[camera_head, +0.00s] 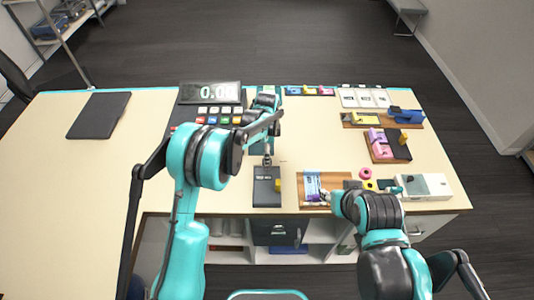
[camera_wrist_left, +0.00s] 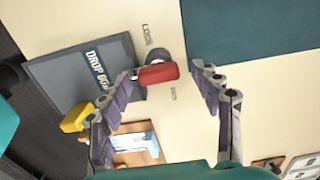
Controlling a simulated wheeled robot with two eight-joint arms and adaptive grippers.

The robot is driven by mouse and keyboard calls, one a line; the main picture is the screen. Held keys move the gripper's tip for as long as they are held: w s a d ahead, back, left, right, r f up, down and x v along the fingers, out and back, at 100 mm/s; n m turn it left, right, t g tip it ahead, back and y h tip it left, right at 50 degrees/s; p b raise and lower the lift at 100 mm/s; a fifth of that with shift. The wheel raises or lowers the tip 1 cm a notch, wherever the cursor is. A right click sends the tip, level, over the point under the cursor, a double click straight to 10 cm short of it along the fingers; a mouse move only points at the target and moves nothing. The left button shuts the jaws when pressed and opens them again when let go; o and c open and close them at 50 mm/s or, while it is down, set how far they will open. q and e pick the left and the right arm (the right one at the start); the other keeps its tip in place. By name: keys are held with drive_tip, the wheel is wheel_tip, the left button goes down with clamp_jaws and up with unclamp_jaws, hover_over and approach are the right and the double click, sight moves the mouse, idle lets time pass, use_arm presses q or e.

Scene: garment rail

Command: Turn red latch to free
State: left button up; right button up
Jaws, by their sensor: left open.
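In the left wrist view the red latch (camera_wrist_left: 158,74) is a short red handle on a dark round pivot on the cream table top. "LOCK" is printed at one side of it and a smaller word, hard to read, at the other. My left gripper (camera_wrist_left: 163,71) is open, with one finger on each side of the latch; I cannot tell whether either touches it. In the head view my left gripper (camera_head: 267,160) points down just behind the drop box (camera_head: 264,200), and the latch is not discernible there. My right gripper (camera_head: 327,196) is beside a blue-and-white packet (camera_head: 312,184); its fingers are unclear.
The drop box lid, with a yellow piece (camera_wrist_left: 77,118), lies close to the latch. The packet rests on a wooden tray (camera_head: 340,203). A display (camera_head: 212,93) with coloured buttons stands behind left. The table's left side is clear except for a dark pad (camera_head: 99,115).

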use_arm(q)
drive_tip(key=shift+s+f, duration=0.1)
drive_tip(key=shift+f, duration=0.25)
drive_tip(key=c, duration=1.2)
drive_tip(key=shift+o, duration=0.2)
